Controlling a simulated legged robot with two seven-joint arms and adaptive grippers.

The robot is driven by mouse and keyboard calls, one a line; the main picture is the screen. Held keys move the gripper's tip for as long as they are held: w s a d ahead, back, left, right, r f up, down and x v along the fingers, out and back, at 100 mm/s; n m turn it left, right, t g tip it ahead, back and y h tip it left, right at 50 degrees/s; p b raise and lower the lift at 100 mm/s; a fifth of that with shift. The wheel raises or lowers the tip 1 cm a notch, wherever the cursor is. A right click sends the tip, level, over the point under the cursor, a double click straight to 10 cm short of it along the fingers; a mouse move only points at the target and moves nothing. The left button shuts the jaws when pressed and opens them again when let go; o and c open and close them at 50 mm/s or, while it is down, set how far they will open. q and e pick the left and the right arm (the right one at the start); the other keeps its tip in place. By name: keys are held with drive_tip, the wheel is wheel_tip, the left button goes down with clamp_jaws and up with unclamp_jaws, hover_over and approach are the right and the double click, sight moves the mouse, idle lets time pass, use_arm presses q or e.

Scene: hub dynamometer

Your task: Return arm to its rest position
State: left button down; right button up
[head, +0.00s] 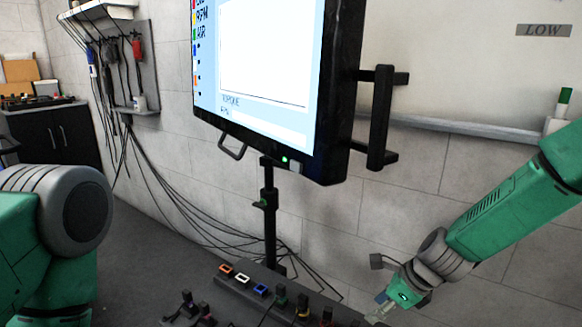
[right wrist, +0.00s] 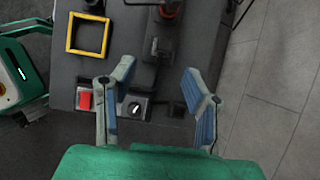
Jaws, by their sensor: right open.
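My right arm, green with grey joints, comes in from the right in the head view. Its gripper (head: 381,310) is low near the bottom edge, beside the right end of a dark control panel. In the right wrist view the two blue-padded fingers of the right gripper (right wrist: 160,98) are spread apart with nothing between them.
A large monitor (head: 262,55) on a black stand (head: 270,215) stands in the middle. Colored connectors (head: 243,279) line the panel below it. Cables hang along the wall at left. A yellow square frame (right wrist: 88,34) lies on the panel. Bare floor (right wrist: 285,110) shows at right.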

drive_tip(key=s+d+f+n, duration=0.1)
drive_tip(key=s+f, duration=0.1)
drive_tip(key=s+d+f+n+h, duration=0.1)
drive_tip(key=s+f+n, duration=0.1)
drive_tip(key=s, duration=0.1)
drive_tip(key=s+d+f+n+g, duration=0.1)
drive_tip(key=s+d+f, duration=0.1)
drive_tip(key=f, duration=0.1)
drive_tip(key=shift+s+n+h+p, duration=0.25)
drive_tip(key=shift+n+h+p, duration=0.05)
drive_tip(key=shift+n+p, duration=0.1)
use_arm(q)
drive_tip(key=r+p, duration=0.1)
drive_tip(key=r, duration=0.1)
drive_tip(key=r+p, duration=0.1)
drive_tip(key=shift+w+d+r+p, duration=0.1)
drive_tip(key=shift+d+r+p, duration=0.2)
drive_tip(key=shift+d+r, duration=0.1)
use_arm(e)
drive_tip(key=s+d+f+n+h, duration=0.1)
drive_tip(key=s+d+f+n, duration=0.1)
drive_tip(key=s+n, duration=0.8)
drive_tip(key=s+d+f+n+g+h, duration=0.1)
drive_tip(key=s+d+n, duration=0.3)
drive_tip(key=s+n, duration=0.6)
drive_tip(key=s+f+h, duration=0.1)
drive_tip(key=s, duration=0.7)
drive_tip(key=shift+g, duration=0.3)
